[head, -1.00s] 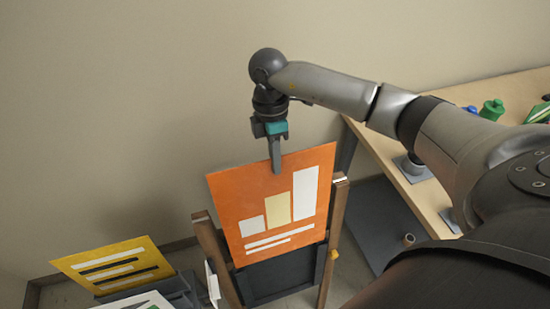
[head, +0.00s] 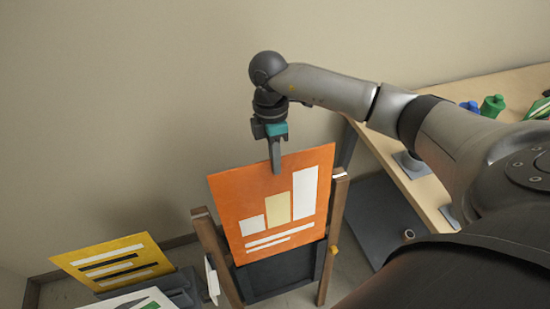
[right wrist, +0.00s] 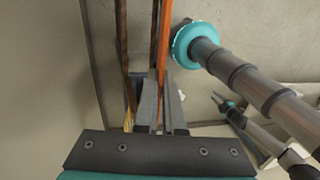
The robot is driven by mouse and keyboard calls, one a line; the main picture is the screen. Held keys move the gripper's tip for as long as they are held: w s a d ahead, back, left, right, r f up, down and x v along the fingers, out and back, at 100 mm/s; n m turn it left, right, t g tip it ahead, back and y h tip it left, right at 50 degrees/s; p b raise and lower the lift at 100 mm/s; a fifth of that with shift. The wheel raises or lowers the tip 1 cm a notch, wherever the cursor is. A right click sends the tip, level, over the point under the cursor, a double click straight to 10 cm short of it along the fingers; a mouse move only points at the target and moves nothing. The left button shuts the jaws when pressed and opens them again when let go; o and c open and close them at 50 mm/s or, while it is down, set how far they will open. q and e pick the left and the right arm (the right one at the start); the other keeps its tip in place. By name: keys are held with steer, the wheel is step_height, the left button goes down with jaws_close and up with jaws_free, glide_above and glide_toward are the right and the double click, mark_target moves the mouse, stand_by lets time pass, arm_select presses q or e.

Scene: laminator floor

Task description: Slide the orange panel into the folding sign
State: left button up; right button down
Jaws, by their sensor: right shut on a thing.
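The orange panel (head: 241,196) has white and cream bars and stands nearly upright. My right gripper (head: 276,165) is shut on the middle of its top edge. The folding sign has brown wooden posts (head: 214,250) and a dark lower board (head: 282,274). The panel's lower part is between the posts, with its bottom edge at the top of the dark board. I cannot tell whether its edges sit in slots. In the right wrist view the panel (right wrist: 165,35) shows edge-on beyond the fingers (right wrist: 160,98).
A yellow panel (head: 88,258) stands in a grey holder (head: 178,284) at lower left, with a white-and-green board (head: 130,302) in front. A wooden table (head: 385,150) with green and blue items (head: 492,105) is at right. A bare wall lies behind the sign.

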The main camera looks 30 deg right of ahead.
mark_target(278, 208)
steer(key=shift+s+f+b, duration=0.15)
steer(key=shift+f+b, duration=0.2)
steer(key=shift+f, duration=0.6)
steer(key=shift+s+a+f+b, duration=0.2)
steer(key=shift+s+f+b, duration=0.6)
steer(key=shift+f+b, duration=2.8)
steer(key=shift+s+a+f+b, duration=0.2)
steer(key=shift+s+f+b, duration=0.9)
steer(key=shift+f, duration=4.6)
steer(key=shift+s+a+f+b, duration=0.2)
steer(key=shift+s+f+b, duration=0.3)
steer(key=shift+f+b, duration=3.25)
steer(key=shift+f+p, duration=0.9)
steer(key=shift+p, duration=0.1)
steer(key=c, duration=0.9)
jaws_free()
steer(key=shift+c, duration=0.2)
steer(key=r, duration=0.5)
steer(key=w+r+p, duration=0.1)
steer(key=r, duration=0.4)
steer(key=w+r+p, duration=0.1)
steer(key=r, duration=0.4)
steer(key=shift+w+d, duration=0.25)
steer(key=shift+d, duration=0.05)
